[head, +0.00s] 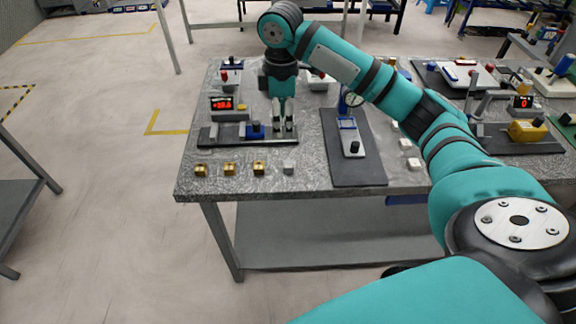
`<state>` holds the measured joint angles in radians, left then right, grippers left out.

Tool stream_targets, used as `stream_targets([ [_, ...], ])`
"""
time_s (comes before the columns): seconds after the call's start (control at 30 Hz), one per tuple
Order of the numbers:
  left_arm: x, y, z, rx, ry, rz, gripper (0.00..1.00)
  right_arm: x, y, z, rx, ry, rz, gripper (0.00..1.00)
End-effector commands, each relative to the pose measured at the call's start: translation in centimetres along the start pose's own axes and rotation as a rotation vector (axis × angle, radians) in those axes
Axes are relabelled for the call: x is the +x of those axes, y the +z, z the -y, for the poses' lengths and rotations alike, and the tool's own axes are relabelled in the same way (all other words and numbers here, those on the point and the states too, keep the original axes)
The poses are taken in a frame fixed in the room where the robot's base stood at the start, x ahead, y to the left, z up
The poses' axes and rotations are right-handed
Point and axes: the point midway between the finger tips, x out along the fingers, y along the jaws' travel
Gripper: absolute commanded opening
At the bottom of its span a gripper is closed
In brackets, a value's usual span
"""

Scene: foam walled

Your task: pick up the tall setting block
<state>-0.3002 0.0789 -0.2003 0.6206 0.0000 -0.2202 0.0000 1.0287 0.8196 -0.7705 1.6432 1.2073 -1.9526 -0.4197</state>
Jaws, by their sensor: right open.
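My right gripper (283,128) points down from its wrist at the right end of a dark fixture rail (222,136) on the bench. Its fingers are open, with pale upright shapes around them; I cannot tell whether one of these is the tall setting block. A small silver block (289,167) sits alone on the bench in front of the gripper, apart from it. Brass blocks (229,168) stand in a row to its left. My left gripper is out of view.
The speckled bench top (300,183) is clear along its front edge. A blue device (256,130) sits on the rail left of the gripper, with a red digital display (221,103) behind. A dial gauge stand (352,135) on a dark mat is close to the right.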

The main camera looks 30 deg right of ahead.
Motion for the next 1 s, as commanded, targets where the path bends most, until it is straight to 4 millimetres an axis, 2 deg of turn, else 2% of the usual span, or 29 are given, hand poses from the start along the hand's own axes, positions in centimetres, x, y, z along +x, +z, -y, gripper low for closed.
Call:
stream_targets([
  [0.07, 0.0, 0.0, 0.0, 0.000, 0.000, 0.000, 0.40, -0.8, 0.5, -0.4, 0.003, -0.004, 0.004, 0.56],
  [0.17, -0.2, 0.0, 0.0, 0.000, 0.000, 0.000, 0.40, -0.3, 0.7, -0.4, 0.003, -0.010, 0.006, 0.56],
  [0.6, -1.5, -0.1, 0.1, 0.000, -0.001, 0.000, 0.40, 8.7, 0.7, -0.3, 0.004, -0.009, 0.005, 0.56],
  [0.7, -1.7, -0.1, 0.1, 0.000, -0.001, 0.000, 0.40, 10.1, 0.7, -0.4, 0.002, -0.007, 0.004, 0.56],
  [1.0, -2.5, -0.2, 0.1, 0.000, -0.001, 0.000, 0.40, 12.5, 0.9, -0.5, 0.003, -0.009, 0.006, 0.56],
])
